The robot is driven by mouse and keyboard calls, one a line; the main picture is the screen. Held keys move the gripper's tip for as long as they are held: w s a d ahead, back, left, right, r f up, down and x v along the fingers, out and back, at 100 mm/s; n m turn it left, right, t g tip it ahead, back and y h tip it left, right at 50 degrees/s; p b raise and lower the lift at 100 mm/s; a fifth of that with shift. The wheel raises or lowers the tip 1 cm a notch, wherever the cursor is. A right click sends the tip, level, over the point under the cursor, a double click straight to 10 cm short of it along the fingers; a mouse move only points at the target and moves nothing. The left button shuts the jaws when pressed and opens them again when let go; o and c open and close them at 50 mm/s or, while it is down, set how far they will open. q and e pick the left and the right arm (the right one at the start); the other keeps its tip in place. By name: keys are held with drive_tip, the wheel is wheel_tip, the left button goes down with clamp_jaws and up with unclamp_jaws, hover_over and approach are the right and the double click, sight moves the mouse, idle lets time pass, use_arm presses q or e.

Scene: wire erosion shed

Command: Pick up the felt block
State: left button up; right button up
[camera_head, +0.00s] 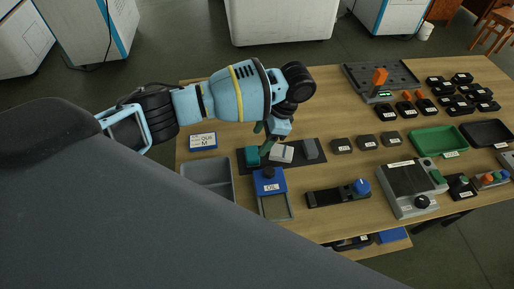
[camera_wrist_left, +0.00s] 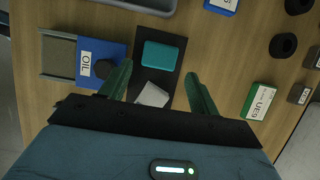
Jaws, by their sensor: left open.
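Three small blocks lie on a dark mat (camera_head: 296,161): a teal one (camera_head: 251,156) at left, a whitish one (camera_head: 281,152) in the middle and a grey one (camera_head: 311,148) at right. No readable label tells which is the felt block. My left gripper (camera_head: 264,139) is open above the mat, close to the teal and whitish blocks. In the left wrist view its green fingers (camera_wrist_left: 160,72) spread apart, with the whitish block (camera_wrist_left: 152,95) between them and the teal block (camera_wrist_left: 164,56) just beyond. The grey block does not show there. My right gripper is not in view.
A blue OIL container (camera_head: 269,182) with a dark knob stands close in front of the mat, beside a grey tray (camera_head: 208,176). Several dark labelled blocks (camera_head: 367,142) are to the right. A black bar with a blue knob (camera_head: 338,194) lies in front.

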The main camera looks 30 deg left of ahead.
sight(251, 152)
use_arm(q)
drive_tip(key=shift+s+x, duration=0.25)
drive_tip(key=shift+x, duration=0.95)
drive_tip(key=shift+a+f, duration=0.1)
drive_tip(key=shift+a, duration=0.05)
drive_tip(key=shift+a+f, duration=0.1)
drive_tip(key=shift+f, duration=0.15)
drive_tip(key=shift+x, duration=2.25)
drive_tip(key=shift+w, duration=0.1)
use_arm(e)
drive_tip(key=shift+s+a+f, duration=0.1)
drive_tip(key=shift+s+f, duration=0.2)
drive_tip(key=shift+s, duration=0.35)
use_arm(q)
drive_tip(key=shift+c, duration=0.4)
